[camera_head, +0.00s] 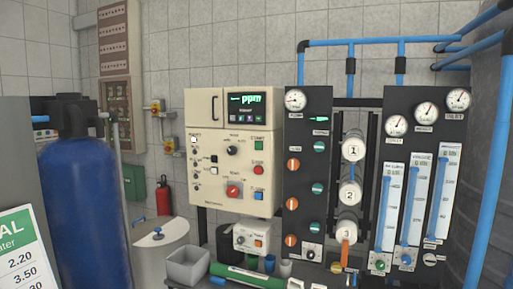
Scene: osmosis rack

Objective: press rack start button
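The rack's cream control box (213,180) hangs in the middle of the view. It has a dark display (247,105) reading "ppm" at its upper right. Down its right side are a green button (258,146), a red button (258,170) and a blue button (258,195). The small labels above them are too blurred to read surely, so I cannot tell which is the start button. A black knob (232,150) and a red knob (233,190) sit left of these buttons. My gripper is not in view, and nothing covers the box's front.
Dark panels with gauges (295,99), flow tubes (416,200) and white numbered cylinders (352,190) stand right of the box. A blue tank (85,215) stands at left. A grey bin (188,265) and a green cylinder (245,276) lie below. Blue pipes (375,41) run overhead.

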